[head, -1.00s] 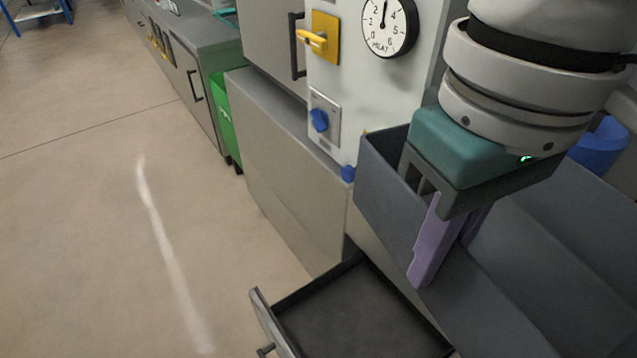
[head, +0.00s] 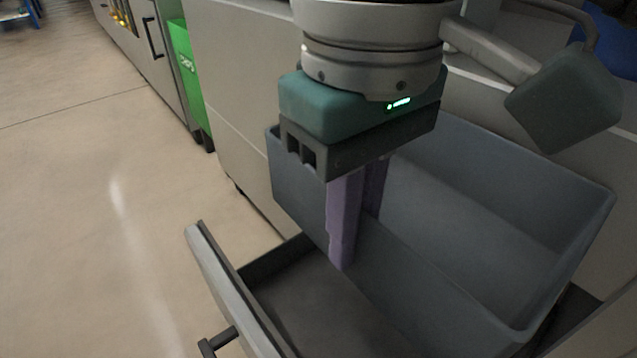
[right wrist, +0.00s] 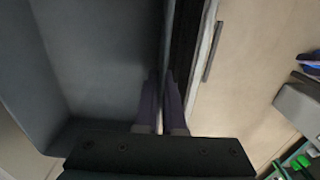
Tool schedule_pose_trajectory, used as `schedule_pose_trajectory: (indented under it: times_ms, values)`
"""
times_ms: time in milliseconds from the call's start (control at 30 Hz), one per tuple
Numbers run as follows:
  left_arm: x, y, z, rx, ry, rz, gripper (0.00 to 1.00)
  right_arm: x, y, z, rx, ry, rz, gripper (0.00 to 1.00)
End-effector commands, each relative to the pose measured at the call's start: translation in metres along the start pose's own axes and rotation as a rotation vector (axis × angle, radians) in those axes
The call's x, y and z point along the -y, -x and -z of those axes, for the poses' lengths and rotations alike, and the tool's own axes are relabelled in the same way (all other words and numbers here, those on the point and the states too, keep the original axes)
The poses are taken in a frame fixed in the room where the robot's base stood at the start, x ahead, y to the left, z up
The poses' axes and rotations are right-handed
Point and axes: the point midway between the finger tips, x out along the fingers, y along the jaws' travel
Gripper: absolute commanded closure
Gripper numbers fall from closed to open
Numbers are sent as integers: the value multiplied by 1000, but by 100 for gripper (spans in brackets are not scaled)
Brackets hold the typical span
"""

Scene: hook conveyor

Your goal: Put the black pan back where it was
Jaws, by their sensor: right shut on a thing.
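My right gripper (head: 352,235) points down at the near long wall of a grey-blue bin (head: 550,280). One purple finger is outside the wall and the other is on the inner side, so it is shut on that wall. The right wrist view shows the fingers (right wrist: 161,80) close together at the edge of the bin (right wrist: 95,60). An open drawer (head: 290,290) with a dark, empty-looking inside lies below and in front of the bin. I cannot make out a separate black pan. My left gripper is not in view.
The drawer's front panel (head: 225,285) sticks out over open floor (head: 90,220), its handle (head: 218,341) at the bottom. A green bin (head: 188,75) stands by the grey cabinets at the upper left. A blue object (head: 610,40) is at the upper right.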

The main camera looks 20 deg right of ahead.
Motion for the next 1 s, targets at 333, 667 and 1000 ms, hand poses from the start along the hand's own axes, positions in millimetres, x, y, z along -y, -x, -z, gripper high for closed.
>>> schedule_pose_trajectory:
  times_ms: [333,667,1000]
  values:
    - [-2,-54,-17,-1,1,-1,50,3,-58,5,0,22,-4,100]
    - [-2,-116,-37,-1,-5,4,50,3,-154,4,2,20,-2,100]
    - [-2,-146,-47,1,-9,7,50,2,-200,5,-2,21,-5,100]
